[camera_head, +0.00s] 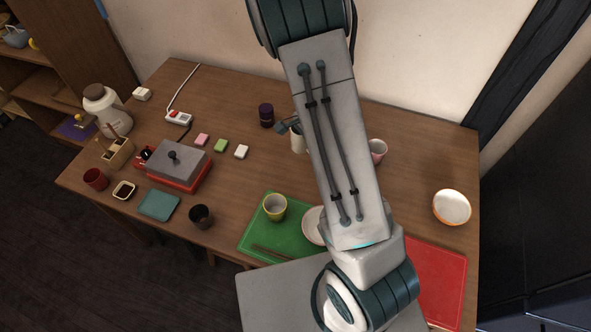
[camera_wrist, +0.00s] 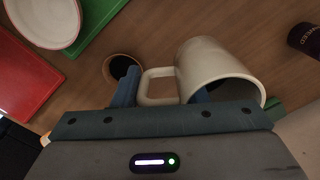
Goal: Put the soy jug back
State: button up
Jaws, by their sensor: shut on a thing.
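The cream jug (camera_wrist: 210,62), taken to be the soy jug, is tilted in the wrist view, with its mouth towards the camera. My gripper (camera_wrist: 165,95) is shut on it: one blue finger is outside the handle and the other reaches into the mouth, with the handle and wall between them. A sliver of the jug (camera_head: 297,141) shows in the head view beside my arm, which hides the rest. I cannot tell whether the jug touches the table. Its contents are not visible.
A pinkish cup (camera_head: 377,152) with dark contents (camera_wrist: 123,68) stands near the jug. A dark jar (camera_head: 266,115) stands left of it. A green mat (camera_head: 252,240) with a yellow-green cup (camera_head: 275,206), a red mat (camera_head: 440,280) and a bowl (camera_head: 452,207) lie nearer. The back-right table is clear.

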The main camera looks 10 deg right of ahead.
jog(key=s+d+f+m+b, duration=0.2)
jog(key=s+d+m, duration=0.1)
jog(key=m, duration=1.2)
jog(key=w+a+f, duration=0.2)
jog(key=a, duration=0.1)
jog(key=w+a+f+p, duration=0.1)
jog(key=w+a+f, duration=0.1)
jog(key=a, duration=0.1)
jog(key=w+a+f+p, duration=0.1)
jog(key=a+f, duration=0.1)
jog(key=a, duration=0.2)
jog(key=shift+w+f, duration=0.25)
jog(key=shift+w, duration=0.15)
jog(key=shift+f, duration=2)
jog(key=shift+f, duration=0.2)
jog(key=o, duration=1.3)
jog(key=shift+c, duration=0.2)
jog(key=shift+r, duration=0.15)
